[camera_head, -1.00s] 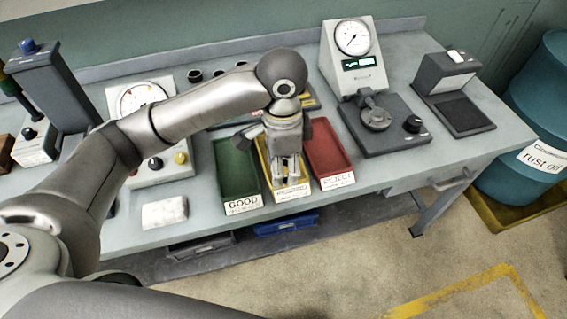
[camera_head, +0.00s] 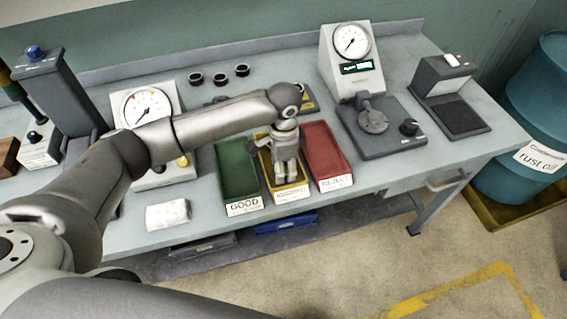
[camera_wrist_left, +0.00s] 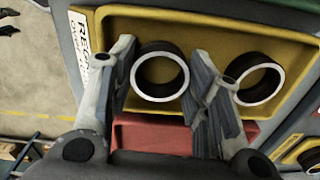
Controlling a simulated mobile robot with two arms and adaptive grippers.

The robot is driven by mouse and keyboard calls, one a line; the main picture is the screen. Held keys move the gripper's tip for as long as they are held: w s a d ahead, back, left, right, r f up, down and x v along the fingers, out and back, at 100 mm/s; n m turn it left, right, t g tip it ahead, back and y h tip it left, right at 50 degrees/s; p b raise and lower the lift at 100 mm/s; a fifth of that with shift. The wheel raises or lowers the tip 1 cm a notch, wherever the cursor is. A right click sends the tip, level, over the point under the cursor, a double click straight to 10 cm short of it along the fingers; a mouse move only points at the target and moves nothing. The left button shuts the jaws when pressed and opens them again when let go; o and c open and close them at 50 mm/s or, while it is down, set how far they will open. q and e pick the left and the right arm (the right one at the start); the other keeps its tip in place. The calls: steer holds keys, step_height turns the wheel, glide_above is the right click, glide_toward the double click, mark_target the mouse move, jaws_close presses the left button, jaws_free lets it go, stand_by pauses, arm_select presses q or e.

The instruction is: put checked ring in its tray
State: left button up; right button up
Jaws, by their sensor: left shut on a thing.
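My left gripper (camera_head: 288,178) points down into the yellow tray (camera_head: 270,180), between the green and red trays. In the left wrist view, its fingers (camera_wrist_left: 160,90) are shut on a dark ring with a bright rim (camera_wrist_left: 135,82), low over the tray floor; whether it touches the floor is unclear. A second, similar ring (camera_wrist_left: 279,84) lies in the yellow tray (camera_wrist_left: 215,20), just right of the right finger. The tray's front label begins "REG". In the head view the gripper hides the held ring. My right gripper is not in view.
The green GOOD tray (camera_head: 237,170) and red REJECT tray (camera_head: 325,155) flank the yellow one closely. Three dark rings (camera_head: 219,79) stand at the back. A dial gauge stand (camera_head: 352,60) is to the right, a white block (camera_head: 168,214) to the front left.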

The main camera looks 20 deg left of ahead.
arm_select(q)
steer(key=shift+f, duration=0.1)
steer(key=o, duration=0.9)
steer(key=shift+r, duration=0.4)
step_height(320, 180, up, 12)
steer(key=shift+d+f+b, duration=0.1)
steer(key=shift+f+b, duration=0.15)
steer(key=shift+b, duration=0.8)
